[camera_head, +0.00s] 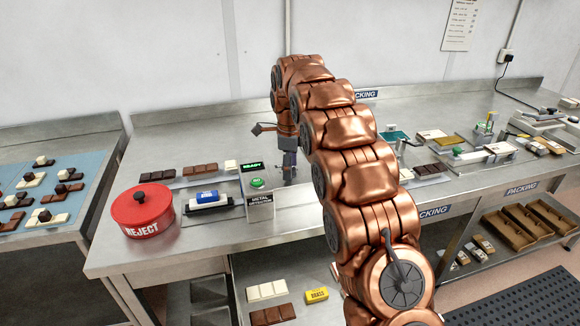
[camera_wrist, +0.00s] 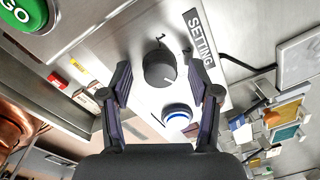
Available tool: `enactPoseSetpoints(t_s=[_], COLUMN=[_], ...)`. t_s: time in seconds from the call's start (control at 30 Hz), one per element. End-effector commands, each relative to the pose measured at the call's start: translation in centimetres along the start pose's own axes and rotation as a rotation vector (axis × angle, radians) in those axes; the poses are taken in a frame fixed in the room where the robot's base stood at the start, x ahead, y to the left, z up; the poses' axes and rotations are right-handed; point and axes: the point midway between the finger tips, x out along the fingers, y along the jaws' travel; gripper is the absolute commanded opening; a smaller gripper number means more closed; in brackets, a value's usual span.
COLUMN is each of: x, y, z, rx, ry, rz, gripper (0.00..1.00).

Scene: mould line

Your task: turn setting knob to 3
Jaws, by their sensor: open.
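The setting knob (camera_wrist: 158,66) is a round dark grey knob on a pale panel in the wrist view. A SETTING label (camera_wrist: 199,38) and small numerals sit beside it; a mark resembling 2 shows, but I cannot read the pointer's setting. My gripper (camera_wrist: 160,80) is open, with one dark finger on each side of the knob and visible gaps to it. In the head view my arm hides the knob, and my gripper (camera_head: 288,165) points down behind the metal detector box.
The metal detector (camera_head: 260,195) has a green GO button (camera_wrist: 24,12). A red REJECT bin (camera_head: 142,212), chocolate bars (camera_head: 200,169) and a packing area lie around on the steel bench.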

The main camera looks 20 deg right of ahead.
Motion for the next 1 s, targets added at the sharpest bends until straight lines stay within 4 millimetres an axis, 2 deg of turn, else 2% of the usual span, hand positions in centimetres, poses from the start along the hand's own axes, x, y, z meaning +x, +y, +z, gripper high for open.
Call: enactPoseSetpoints(t_s=[0.27, 0.63, 0.8, 1.0], x=[-0.7, -5.3, -6.6, -7.3], y=[-0.1, -0.1, -0.1, 0.0], z=[0.0, 0.1, 0.1, 0.0], rx=[0.0, -0.001, -0.001, 0.0], ry=[-0.001, -0.001, -0.002, 0.001], rz=[-0.001, -0.002, -0.003, 0.002], gripper=[0.61, 0.61, 0.61, 0.61])
